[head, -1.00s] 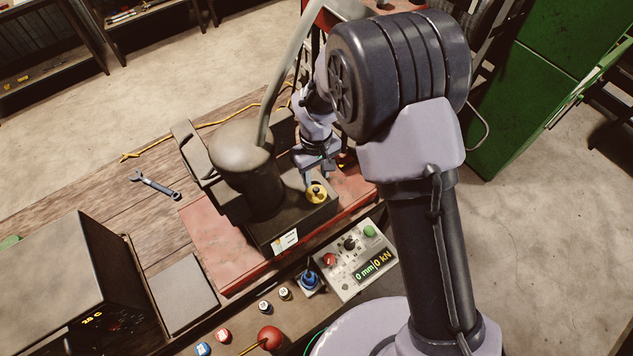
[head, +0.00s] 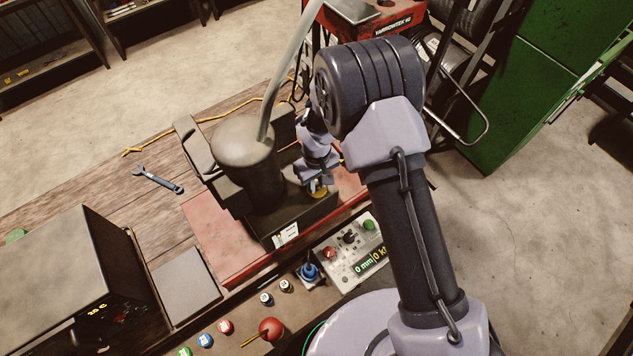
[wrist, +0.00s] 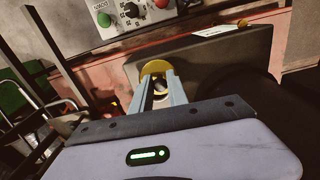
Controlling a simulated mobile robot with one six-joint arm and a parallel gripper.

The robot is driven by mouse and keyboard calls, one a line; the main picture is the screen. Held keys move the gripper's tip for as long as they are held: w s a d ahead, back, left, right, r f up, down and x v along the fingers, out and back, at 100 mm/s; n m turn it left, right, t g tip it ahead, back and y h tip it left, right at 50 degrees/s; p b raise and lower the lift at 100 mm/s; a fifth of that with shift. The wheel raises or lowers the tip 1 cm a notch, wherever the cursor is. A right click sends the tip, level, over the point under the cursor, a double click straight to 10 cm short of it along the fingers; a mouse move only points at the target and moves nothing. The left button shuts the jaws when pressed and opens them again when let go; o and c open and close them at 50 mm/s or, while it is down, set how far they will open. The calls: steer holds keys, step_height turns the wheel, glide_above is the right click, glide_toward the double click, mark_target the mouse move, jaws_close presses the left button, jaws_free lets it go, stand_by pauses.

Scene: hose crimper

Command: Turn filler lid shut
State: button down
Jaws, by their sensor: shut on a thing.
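The yellow filler lid (head: 319,192) sits on top of the dark block at the foot of the crimper (head: 252,176). In the head view it is mostly covered by my gripper (head: 314,187). In the wrist view the lid's yellow rim (wrist: 156,67) shows beyond my fingertips. My gripper (wrist: 160,86) is shut on the lid's dark central knob, with one finger on each side. Whether the lid is fully seated cannot be told.
A control panel (head: 352,250) with knobs and a lit display stands just in front of the block. A grey hose (head: 287,70) rises behind. A wrench (head: 158,180) lies on the bench at left.

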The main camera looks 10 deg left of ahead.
steer(key=shift+w+a+f+b, duration=0.1)
steer(key=shift+b, duration=0.3)
steer(key=shift+w+a+f+m+b, duration=0.15)
steer(key=shift+m+b, duration=0.45)
steer(key=shift+b, duration=0.3)
steer(key=b, duration=0.1)
steer(key=m+b, duration=0.2)
steer(key=shift+w+a, duration=0.25)
steer(key=m+b, duration=0.2)
steer(key=w+m+b, duration=0.1)
steer(key=m+b, duration=0.1)
steer(key=shift+a, duration=0.2)
steer(key=shift+w+r+m+b, duration=0.25)
steer(key=shift+m+b, duration=0.35)
steer(key=shift+b, duration=0.25)
steer(key=c, duration=1.4)
jaws_free()
steer(key=shift+o, duration=0.2)
